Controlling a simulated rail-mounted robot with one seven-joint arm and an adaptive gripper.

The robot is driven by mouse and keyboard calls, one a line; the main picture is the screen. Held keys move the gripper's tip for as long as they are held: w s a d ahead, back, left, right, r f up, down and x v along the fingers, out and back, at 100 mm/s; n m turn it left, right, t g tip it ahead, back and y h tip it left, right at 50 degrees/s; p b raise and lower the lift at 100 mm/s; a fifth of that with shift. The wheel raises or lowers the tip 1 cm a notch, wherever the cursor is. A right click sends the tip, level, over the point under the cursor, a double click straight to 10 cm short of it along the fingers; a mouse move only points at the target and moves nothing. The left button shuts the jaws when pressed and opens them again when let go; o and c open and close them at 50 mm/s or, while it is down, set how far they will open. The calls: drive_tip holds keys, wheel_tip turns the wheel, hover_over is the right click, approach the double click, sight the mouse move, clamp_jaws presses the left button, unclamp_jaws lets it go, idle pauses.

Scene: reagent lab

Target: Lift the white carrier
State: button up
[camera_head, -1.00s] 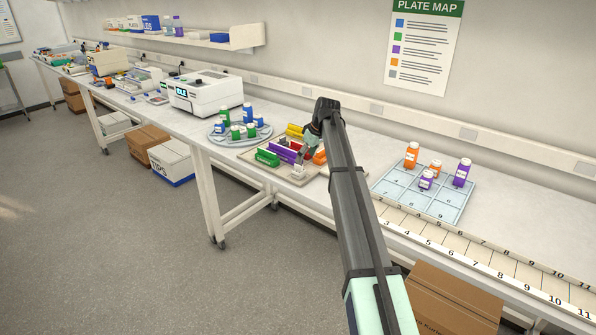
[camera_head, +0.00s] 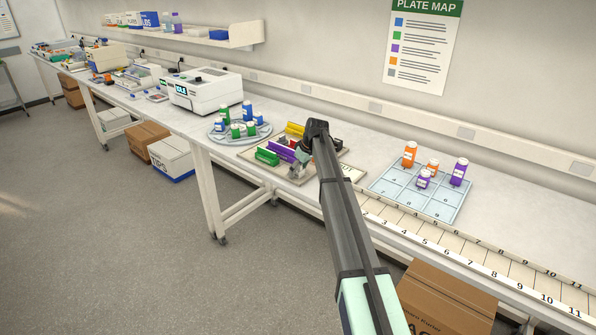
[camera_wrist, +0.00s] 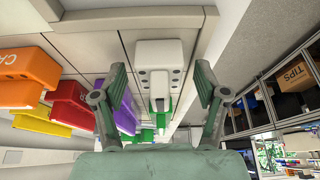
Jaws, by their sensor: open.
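The white carrier (camera_wrist: 158,62) shows in the wrist view, between the two fingers of my gripper (camera_wrist: 159,78). It is a pale block with dark spots and a narrower lower part. My gripper is open, with a visible gap between each finger and the carrier. In the head view my gripper (camera_head: 303,153) is low over the near right part of the beige tray (camera_head: 251,157). My arm hides part of the tray there, and the white carrier is hard to make out.
Purple (camera_wrist: 125,118), red (camera_wrist: 70,104) and orange (camera_wrist: 28,72) carriers lie left of the white one in the wrist view. A green carrier (camera_head: 267,157) is at the tray's near side. A round rack with bottles (camera_head: 217,133) stands left, a blue grid tray (camera_head: 393,190) right.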

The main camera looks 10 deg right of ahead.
drive_tip(key=c, duration=1.2)
drive_tip(key=shift+c, duration=0.2)
drive_tip(key=shift+r, duration=0.1)
